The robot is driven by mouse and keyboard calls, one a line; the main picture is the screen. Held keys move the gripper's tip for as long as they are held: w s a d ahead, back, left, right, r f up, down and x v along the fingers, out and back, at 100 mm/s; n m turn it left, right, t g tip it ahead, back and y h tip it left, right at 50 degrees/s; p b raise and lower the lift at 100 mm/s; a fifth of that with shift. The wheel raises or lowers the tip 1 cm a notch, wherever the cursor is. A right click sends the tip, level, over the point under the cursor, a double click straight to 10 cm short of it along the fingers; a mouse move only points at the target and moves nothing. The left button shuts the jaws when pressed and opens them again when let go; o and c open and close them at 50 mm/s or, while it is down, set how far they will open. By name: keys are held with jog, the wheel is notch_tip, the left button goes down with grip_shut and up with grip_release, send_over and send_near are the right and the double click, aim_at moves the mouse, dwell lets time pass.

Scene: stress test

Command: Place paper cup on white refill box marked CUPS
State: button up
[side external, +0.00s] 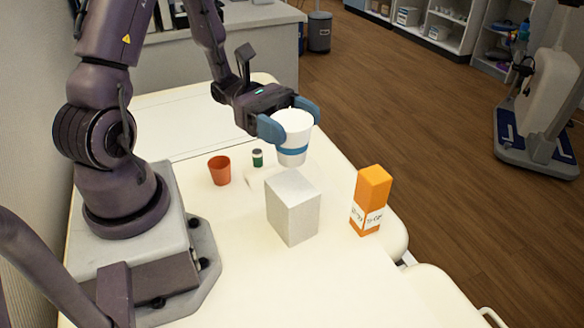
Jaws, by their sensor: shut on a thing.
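A white paper cup (294,124) with a blue band is held upright in my gripper (289,122). My gripper's blue fingers are shut on the cup's two sides. The cup is up in the air, and in the picture its base shows just above the top of a plain white box (292,210). I cannot tell from this one view whether the cup is straight over the box. The box stands upright on the cream table. No CUPS marking shows on the box faces in view.
An orange box (371,190) with a white label stands right of the white box. A red-orange cup (219,171) and a small dark green-and-white container (257,158) stand to the left and behind. The front of the table (300,285) is clear.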

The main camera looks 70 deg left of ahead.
aim_at(292, 154)
jog(key=shift+f, duration=3.1)
jog(key=shift+f, duration=0.1)
jog(key=o, duration=0.9)
